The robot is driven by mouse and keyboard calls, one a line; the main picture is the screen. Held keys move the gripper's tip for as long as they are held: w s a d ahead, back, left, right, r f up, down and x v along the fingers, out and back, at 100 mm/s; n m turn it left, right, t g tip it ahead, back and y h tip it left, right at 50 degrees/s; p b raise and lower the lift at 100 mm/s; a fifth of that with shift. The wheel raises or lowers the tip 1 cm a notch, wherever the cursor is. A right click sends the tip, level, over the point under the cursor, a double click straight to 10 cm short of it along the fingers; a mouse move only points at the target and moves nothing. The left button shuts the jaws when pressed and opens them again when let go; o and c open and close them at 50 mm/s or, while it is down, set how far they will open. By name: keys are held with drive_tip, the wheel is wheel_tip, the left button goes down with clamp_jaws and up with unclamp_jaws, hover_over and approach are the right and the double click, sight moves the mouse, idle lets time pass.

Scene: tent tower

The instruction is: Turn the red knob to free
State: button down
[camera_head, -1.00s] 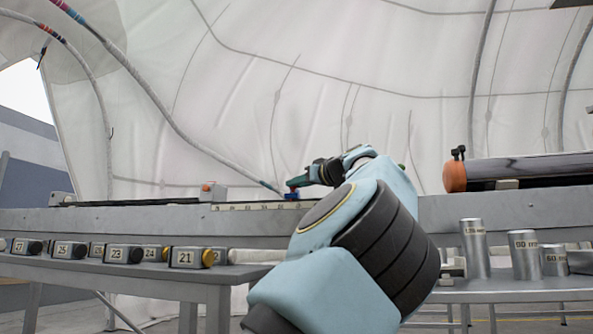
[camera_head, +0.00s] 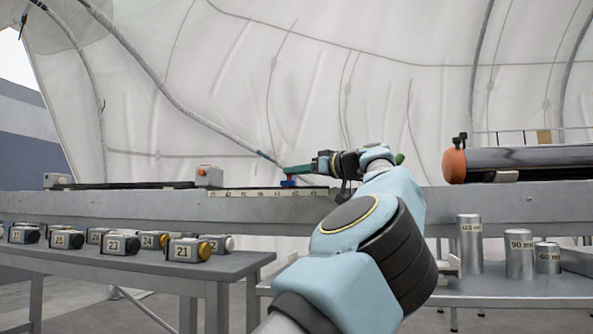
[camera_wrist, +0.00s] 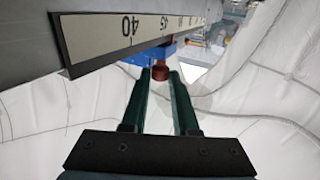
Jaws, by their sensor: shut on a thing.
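The red knob (camera_wrist: 160,73) shows in the wrist view, under a blue block (camera_wrist: 158,55) at the edge of a numbered scale (camera_wrist: 130,32). My gripper (camera_wrist: 161,79) has its two green fingers on either side of the knob, closed on it at the tips. In the head view the blue block (camera_head: 288,183) sits at the scale strip (camera_head: 262,193) on the grey beam, and my green fingers reach it from the right. The knob is too small to make out clearly there. No marking for free is readable.
The long grey beam (camera_head: 140,206) crosses the view. Numbered blocks (camera_head: 183,250) stand on a low table at left. Metal cylinders (camera_head: 470,243) stand on a shelf at right. An orange-ended tube (camera_head: 530,160) lies on the beam. White tent fabric hangs behind.

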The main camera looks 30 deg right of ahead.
drive_tip(key=c, duration=0.7)
unclamp_jaws()
drive_tip(key=shift+p+v, duration=1.25)
drive_tip(key=shift+v, duration=4.15)
drive_tip(key=shift+d, duration=0.1)
